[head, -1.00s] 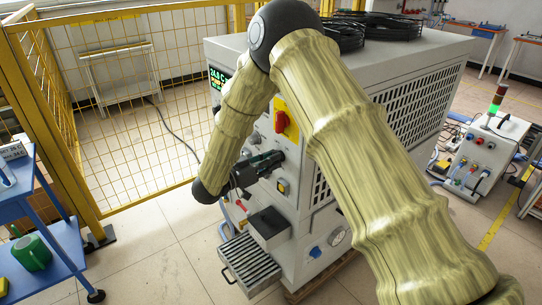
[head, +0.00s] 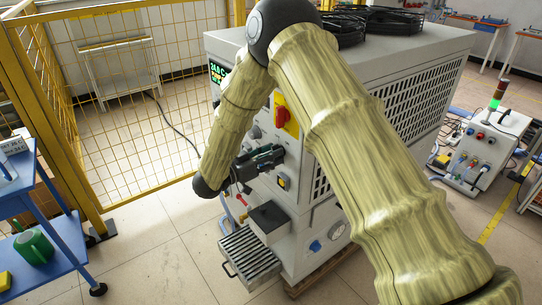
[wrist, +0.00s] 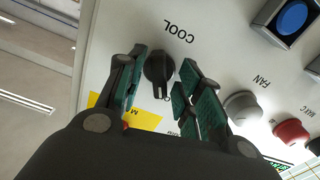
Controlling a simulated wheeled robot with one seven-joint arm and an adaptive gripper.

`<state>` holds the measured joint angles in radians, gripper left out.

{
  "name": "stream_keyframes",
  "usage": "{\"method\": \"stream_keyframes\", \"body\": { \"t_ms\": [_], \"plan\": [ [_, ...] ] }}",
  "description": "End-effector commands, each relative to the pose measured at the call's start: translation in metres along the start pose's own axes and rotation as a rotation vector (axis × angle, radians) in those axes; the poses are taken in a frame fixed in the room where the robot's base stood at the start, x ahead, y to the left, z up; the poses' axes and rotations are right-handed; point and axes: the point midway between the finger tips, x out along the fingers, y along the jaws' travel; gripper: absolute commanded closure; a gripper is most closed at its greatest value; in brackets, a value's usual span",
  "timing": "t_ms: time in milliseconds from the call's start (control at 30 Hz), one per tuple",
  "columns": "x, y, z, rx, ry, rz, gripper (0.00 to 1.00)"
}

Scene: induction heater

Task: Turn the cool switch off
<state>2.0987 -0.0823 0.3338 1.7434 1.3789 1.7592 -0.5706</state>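The cool switch (wrist: 158,68) is a black rotary knob on the light grey panel, beside the upside-down word COOL, in the wrist view. Its grip bar runs roughly up and down in the picture. My gripper (wrist: 163,65) is open, with one green-padded finger on each side of the knob and visible gaps between. A label beneath the knob is partly hidden by a finger. In the head view my gripper (head: 262,158) is at the machine's front panel, and the cool switch cannot be made out there.
The grey FAN knob (wrist: 242,107), a red knob (wrist: 292,132) and a blue button (wrist: 292,17) are right of the gripper in the wrist view. A red-and-yellow main switch (head: 285,115) is above it in the head view. A yellow fence (head: 110,130) stands left.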

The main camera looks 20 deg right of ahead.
Motion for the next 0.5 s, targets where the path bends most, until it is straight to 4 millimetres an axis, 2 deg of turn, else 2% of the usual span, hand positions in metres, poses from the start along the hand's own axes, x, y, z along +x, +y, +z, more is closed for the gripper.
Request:
{"method": "stream_keyframes", "body": {
  "t_ms": [233,500],
  "plan": [
    [-0.019,0.0,0.0,0.0,0.0,-0.001,0.64],
    [-0.069,-0.001,0.0,0.0,0.0,-0.002,0.64]
  ]
}}
